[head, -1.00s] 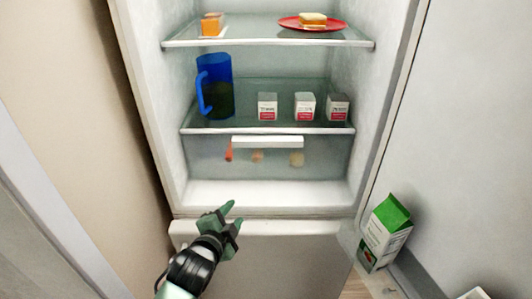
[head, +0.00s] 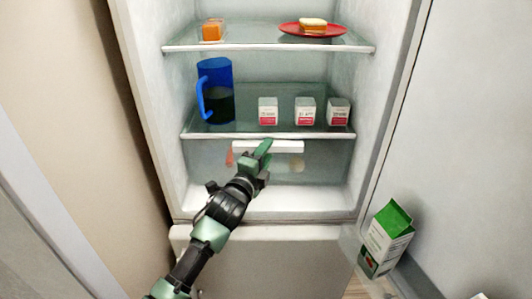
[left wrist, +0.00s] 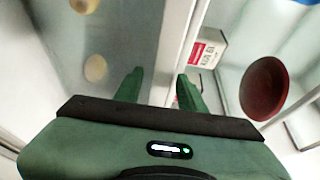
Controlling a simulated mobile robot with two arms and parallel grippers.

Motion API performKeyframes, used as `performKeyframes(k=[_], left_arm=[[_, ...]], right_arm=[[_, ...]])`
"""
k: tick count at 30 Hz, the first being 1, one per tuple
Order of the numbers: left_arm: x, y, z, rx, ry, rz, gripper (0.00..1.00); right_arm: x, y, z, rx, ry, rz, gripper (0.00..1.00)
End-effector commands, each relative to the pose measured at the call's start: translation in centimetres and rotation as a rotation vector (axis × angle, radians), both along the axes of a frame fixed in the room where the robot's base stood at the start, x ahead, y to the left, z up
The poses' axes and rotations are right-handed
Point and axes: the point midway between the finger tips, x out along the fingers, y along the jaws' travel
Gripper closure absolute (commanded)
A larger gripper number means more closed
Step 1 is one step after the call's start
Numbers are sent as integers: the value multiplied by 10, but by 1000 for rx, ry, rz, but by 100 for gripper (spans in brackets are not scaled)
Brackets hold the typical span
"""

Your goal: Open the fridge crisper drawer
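The crisper drawer (head: 205,165) is a translucent bin under the fridge's lower glass shelf, with a white handle (head: 285,147) along its top front. It looks shut, with a few food pieces visible through its front. My left gripper (head: 265,155) is at the handle, covering its middle part. In the left wrist view the two green fingers of the left gripper (left wrist: 160,78) are apart, with the drawer's pale front (left wrist: 125,30) to the left and a white bar running between and ahead of the fingertips. Whether they touch the handle is unclear. My right gripper is not in view.
Above the drawer, the lower shelf (head: 250,134) holds a blue jug (head: 215,85) and small white-and-red cartons (head: 305,111). The upper shelf holds an orange item (head: 212,30) and a red plate (head: 312,30) with food. A green-and-white carton (head: 388,238) stands at right.

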Motion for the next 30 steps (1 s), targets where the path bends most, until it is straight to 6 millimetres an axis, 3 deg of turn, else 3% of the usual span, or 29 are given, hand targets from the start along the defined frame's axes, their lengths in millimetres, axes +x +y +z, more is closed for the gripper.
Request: performKeyframes(k=[7, 12, 30], left_arm=[[1, 0, 0, -1, 0, 0, 60], [1, 0, 0, -1, 1, 0, 100], [1, 0, -4, 1, 7, 1, 100]], right_arm=[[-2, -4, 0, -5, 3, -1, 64], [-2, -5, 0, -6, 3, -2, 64], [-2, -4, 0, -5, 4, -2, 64]])
